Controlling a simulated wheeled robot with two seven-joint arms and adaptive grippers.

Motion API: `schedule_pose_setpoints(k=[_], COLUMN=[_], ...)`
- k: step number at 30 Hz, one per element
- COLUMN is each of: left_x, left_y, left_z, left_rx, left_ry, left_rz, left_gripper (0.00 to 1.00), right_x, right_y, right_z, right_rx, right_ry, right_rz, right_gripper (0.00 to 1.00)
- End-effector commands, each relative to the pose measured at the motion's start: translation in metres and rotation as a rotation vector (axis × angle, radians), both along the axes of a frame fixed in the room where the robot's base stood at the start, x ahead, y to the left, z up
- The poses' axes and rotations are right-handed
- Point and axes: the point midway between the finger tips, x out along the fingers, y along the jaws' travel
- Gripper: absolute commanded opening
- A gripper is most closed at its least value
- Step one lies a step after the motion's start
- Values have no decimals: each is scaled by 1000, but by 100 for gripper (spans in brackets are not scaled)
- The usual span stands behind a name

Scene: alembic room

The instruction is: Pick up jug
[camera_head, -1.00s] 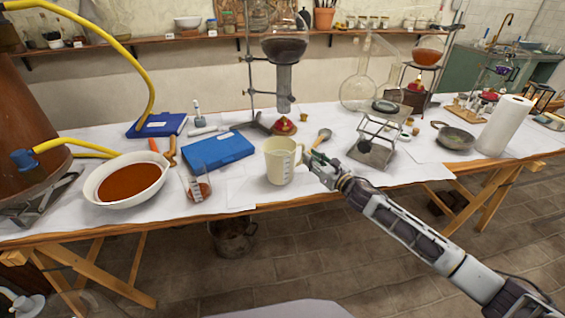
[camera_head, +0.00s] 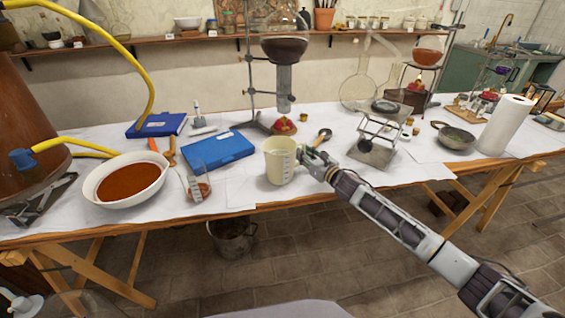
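The jug (camera_head: 279,163) is a cream measuring jug with markings. It stands upright on the table near the front edge, in the middle of the head view. My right gripper (camera_head: 307,156) is at the jug's right side, where its handle was visible. The fingers overlap the handle area and hide it. I cannot tell whether they are closed on the handle. My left gripper is not in view.
A blue case (camera_head: 218,151), a small beaker (camera_head: 199,188) and a white bowl of red-brown liquid (camera_head: 126,181) are left of the jug. A flask stand (camera_head: 285,92) is behind it. A metal stand (camera_head: 371,150) is to the right, with a spoon (camera_head: 323,135) nearer.

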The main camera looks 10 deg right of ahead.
Motion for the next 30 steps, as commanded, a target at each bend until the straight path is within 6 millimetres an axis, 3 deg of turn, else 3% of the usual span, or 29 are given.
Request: schedule_pose_setpoints(k=[16, 22, 30], left_x=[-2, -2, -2], left_y=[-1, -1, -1], left_z=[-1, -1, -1], left_rx=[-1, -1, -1], left_ry=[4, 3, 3], left_rz=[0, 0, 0], left_gripper=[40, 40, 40], right_x=[2, 2, 2], right_y=[2, 1, 1], right_z=[0, 0, 0], right_rx=[0, 0, 0], right_ry=[0, 0, 0], right_rz=[1, 1, 1], right_gripper=[24, 1, 0])
